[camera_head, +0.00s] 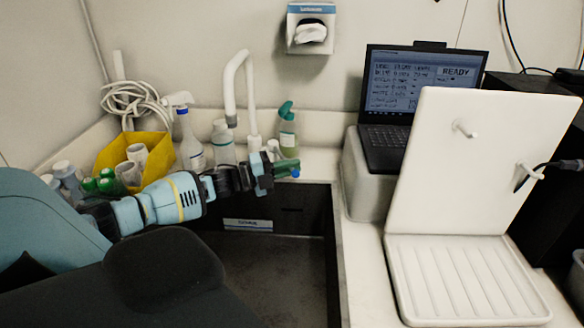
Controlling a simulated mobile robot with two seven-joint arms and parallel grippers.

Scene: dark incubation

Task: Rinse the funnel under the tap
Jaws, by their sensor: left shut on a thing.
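My left gripper (270,173) reaches in from the left over the sink's back edge. It is shut on a small green thing (286,164) with a blue end, which sticks out to the right of the fingers. The fingers hide much of it, and I cannot tell for sure that it is the funnel. The white gooseneck tap (250,95) stands behind the sink (285,270). Its spout end is above and left of the gripper in the picture. I see no water running. My right gripper is not in view.
A spray bottle (190,145), a yellow bin (118,150) and several bottles line the back left. A green-capped bottle (287,130) stands behind the gripper. A laptop (410,100) and a white drying rack (480,160) stand at right. The visible basin floor is clear.

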